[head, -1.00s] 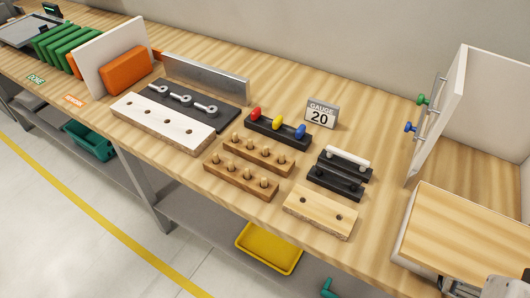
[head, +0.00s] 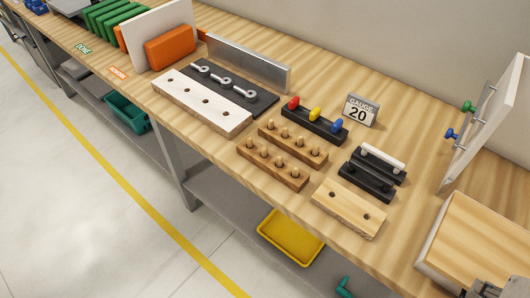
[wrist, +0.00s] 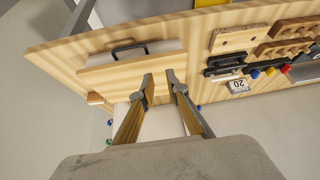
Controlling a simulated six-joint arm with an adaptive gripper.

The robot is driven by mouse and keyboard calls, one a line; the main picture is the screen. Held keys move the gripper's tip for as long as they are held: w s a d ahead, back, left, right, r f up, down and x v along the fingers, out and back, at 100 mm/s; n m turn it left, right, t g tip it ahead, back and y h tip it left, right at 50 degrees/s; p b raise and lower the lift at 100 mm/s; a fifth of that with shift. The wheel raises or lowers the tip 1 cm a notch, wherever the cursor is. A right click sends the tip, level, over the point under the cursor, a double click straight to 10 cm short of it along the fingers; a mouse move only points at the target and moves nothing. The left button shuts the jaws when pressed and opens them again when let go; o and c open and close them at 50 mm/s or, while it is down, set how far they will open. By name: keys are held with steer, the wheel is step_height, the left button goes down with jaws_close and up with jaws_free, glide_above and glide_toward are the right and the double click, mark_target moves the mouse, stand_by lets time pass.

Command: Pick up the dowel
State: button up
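Light wooden dowels stand upright in two brown wooden blocks, the rear block (head: 293,146) and the front block (head: 273,166), in the middle of the bench in the head view. One front-block dowel (head: 278,162) stands among several. The blocks also show at the upper right of the wrist view (wrist: 285,48), where single dowels are hard to make out. My gripper (wrist: 160,78) is open and empty in the wrist view, its two fingers apart. It is well away from the blocks, over the cabinet end of the bench. Only a small grey part of my arm shows at the lower right of the head view.
A pale board with two holes (head: 349,208), black holders (head: 367,182), a rack of coloured knobs (head: 314,125) and a gauge sign (head: 360,110) stand near the blocks. A yellow bin (head: 291,237) sits below the bench.

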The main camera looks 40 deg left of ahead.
steer(key=w+a+f+n+t+y, duration=0.15)
steer(key=w+a, duration=0.25)
steer(key=a, duration=0.5)
steer(key=w+a+n+y, duration=0.1)
steer(key=w+a+y, duration=0.1)
steer(key=w+a, duration=0.45)
steer(key=w+a+f+n+t+y, duration=0.1)
steer(key=w+a+y, duration=0.1)
steer(key=a, duration=0.8)
steer(key=n+t+y, duration=0.2)
steer(key=n, duration=0.1)
glide_toward(264, 149)
steer(key=x, duration=0.3)
steer(key=shift+w+d+r, duration=0.1)
steer(key=shift+d+r, duration=0.05)
steer(key=shift+s+a+t, duration=0.25)
steer(key=shift+s, duration=0.05)
steer(key=shift+w+f, duration=0.1)
steer(key=shift+f, duration=0.1)
steer(key=shift+x, duration=1.2)
